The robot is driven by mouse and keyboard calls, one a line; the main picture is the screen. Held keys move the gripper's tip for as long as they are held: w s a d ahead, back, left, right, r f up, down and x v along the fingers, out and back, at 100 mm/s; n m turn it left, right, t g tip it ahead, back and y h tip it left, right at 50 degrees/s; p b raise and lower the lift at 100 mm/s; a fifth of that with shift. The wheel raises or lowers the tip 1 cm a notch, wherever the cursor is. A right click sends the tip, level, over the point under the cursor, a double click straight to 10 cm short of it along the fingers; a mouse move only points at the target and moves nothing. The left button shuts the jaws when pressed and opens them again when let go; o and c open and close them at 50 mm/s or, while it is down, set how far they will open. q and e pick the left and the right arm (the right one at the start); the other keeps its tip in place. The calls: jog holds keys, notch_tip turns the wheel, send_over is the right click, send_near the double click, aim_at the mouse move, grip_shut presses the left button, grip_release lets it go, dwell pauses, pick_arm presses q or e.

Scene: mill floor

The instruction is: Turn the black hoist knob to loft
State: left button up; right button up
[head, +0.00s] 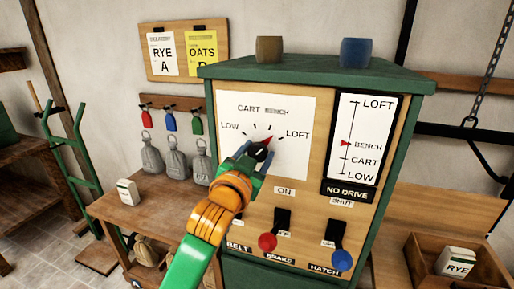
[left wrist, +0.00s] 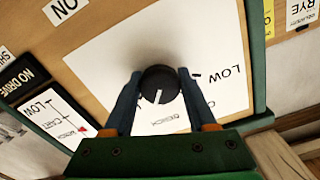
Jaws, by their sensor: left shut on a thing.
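The black hoist knob (head: 260,152) sits on a white dial plate (head: 290,105) marked LOW, CART, BENCH and LOFT. A red pointer by the knob points up and right, roughly between the BENCH and LOFT ticks. My left gripper (head: 252,158) is shut on the knob and partly covers it in the head view. In the left wrist view, the knob (left wrist: 159,85) shows between the two blue fingers (left wrist: 158,100), its white line pointing towards the upside-down BENCH label. The level scale (head: 362,140) has its red marker at BENCH. My right gripper is out of view.
Below the dial are a red-knobbed brake lever (head: 268,242) and a blue-knobbed hatch lever (head: 341,260). A NO DRIVE sign (head: 348,194) sits under the scale. Two cups (head: 269,50) (head: 356,52) stand on the cabinet top. A bench with grey weights (head: 152,155) stands left.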

aim_at(256, 156)
pick_arm(q)
jog(key=shift+r+m+p, duration=0.15)
jog(key=shift+m+p, duration=0.9)
jog(key=shift+m, duration=0.75)
jog(key=o, duration=1.3)
jog(key=shift+o, duration=0.2)
jog(key=shift+w, duration=0.15)
jog(key=b+v, duration=0.1)
jog(key=v, duration=0.2)
jog(key=b+v, duration=0.1)
jog(key=v, duration=0.2)
jog(key=shift+f, duration=0.25)
jog(key=shift+s+a+r, duration=0.1)
jog(key=shift+s+a, duration=0.05)
jog(key=shift+s, duration=0.4)
